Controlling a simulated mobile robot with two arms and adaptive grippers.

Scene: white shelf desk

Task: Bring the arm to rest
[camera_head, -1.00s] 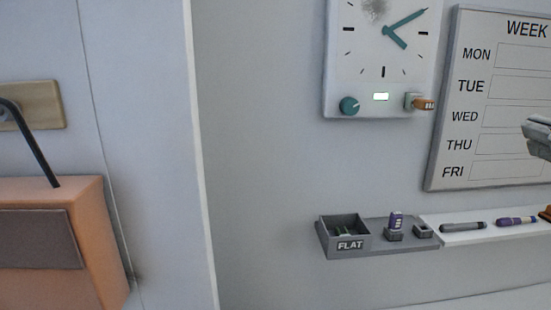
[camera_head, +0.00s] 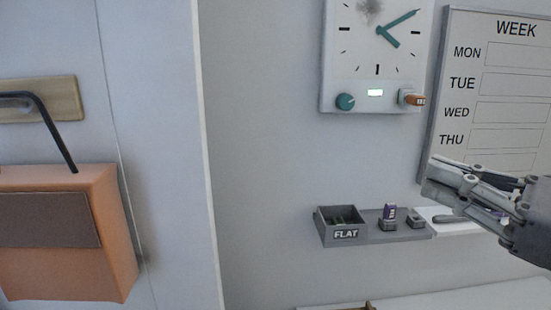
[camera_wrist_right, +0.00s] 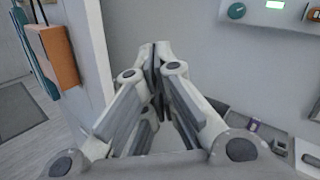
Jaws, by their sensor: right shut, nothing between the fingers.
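My right gripper (camera_head: 432,180) comes in from the right edge in the head view, in front of the lower part of the week board and above the white ledge. Its fingers are together with nothing between them. In the right wrist view the closed fingers (camera_wrist_right: 157,52) point toward the grey wall and touch nothing that I can see. My left gripper is out of view.
A week board (camera_head: 500,60) and a clock panel (camera_head: 375,55) hang on the wall. Below is a grey tray marked FLAT (camera_head: 345,235) beside a white ledge (camera_head: 450,229) with pens. An orange bag (camera_head: 65,270) hangs at left. The wall between is clear.

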